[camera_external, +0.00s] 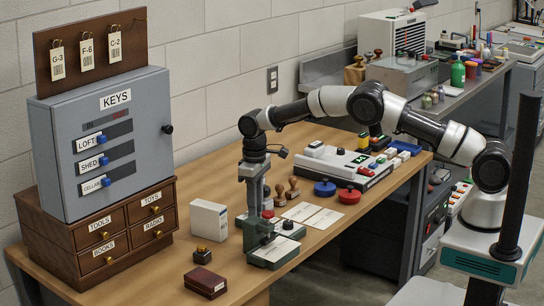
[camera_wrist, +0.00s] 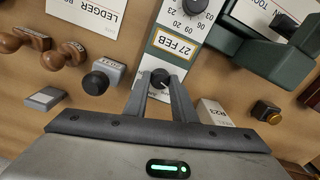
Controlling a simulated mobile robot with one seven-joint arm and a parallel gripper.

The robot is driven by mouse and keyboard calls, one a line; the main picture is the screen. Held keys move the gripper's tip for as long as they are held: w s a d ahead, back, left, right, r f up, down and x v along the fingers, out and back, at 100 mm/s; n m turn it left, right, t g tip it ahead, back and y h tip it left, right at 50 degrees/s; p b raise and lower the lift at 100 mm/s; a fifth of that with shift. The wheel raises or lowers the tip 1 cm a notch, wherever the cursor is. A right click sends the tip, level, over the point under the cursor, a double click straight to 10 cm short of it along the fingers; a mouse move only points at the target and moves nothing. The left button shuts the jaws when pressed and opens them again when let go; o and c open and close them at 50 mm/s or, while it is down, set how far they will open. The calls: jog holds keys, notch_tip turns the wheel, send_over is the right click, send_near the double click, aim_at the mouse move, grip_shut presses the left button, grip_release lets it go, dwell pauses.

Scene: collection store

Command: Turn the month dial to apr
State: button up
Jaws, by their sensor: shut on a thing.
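The date machine (camera_external: 275,250) stands on the table, with a green body and a pale top plate. In the wrist view its plate (camera_wrist: 158,62) has a yellow-framed window (camera_wrist: 174,45) that reads 27 FEB, upside down in the picture. The month dial (camera_wrist: 160,75) is a small black knob with a white mark, beside that window. My gripper (camera_wrist: 160,88) is shut on it, with one finger on each side. In the external view my gripper (camera_external: 254,230) points down at the machine. The dial's month lettering is hidden or too small to read.
Another black dial (camera_wrist: 195,5) with numbers around it sits further along the plate. Rubber stamps (camera_wrist: 60,55), a ledger card (camera_wrist: 88,12) and a black-knobbed stamp (camera_wrist: 97,82) lie close by. A white box (camera_external: 208,219) and the key cabinet (camera_external: 98,140) stand to the left.

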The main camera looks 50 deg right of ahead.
jog(key=m, duration=0.6)
jog(key=shift+m, duration=0.3)
dwell(0.4)
jog(key=o, duration=1.1)
jog(key=shift+c, duration=0.2)
notch_tip(320, 180, up, 17)
jog(key=p, duration=0.2)
jog(key=shift+r+p, duration=0.2)
jog(key=shift+p, duration=0.2)
jog(key=shift+r, duration=0.1)
